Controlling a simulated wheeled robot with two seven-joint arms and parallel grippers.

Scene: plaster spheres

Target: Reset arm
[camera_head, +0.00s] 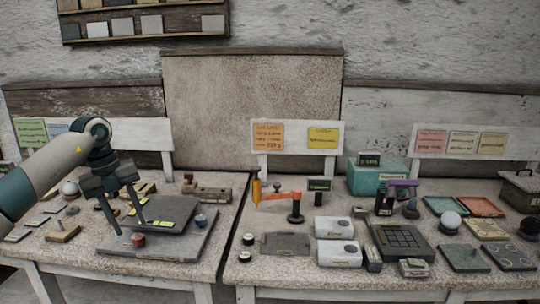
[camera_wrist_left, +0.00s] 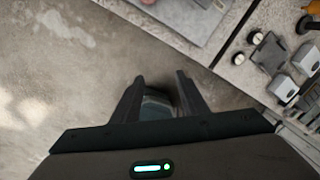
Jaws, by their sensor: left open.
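My left arm comes in from the left in the head view. Its gripper (camera_head: 131,228) points down over the left table (camera_head: 75,265), with its two fingers apart. No object shows held in the head view. In the left wrist view, the open fingers (camera_wrist_left: 159,82) point over bare floor near a table edge. A dark rounded shape (camera_wrist_left: 158,104) shows between the finger bases; I cannot tell what it is. My right gripper is not in view.
On the left table are a grey slab (camera_head: 180,243), a reddish knob (camera_head: 138,240) and a pale sphere (camera_head: 70,188). A gap separates the tables.

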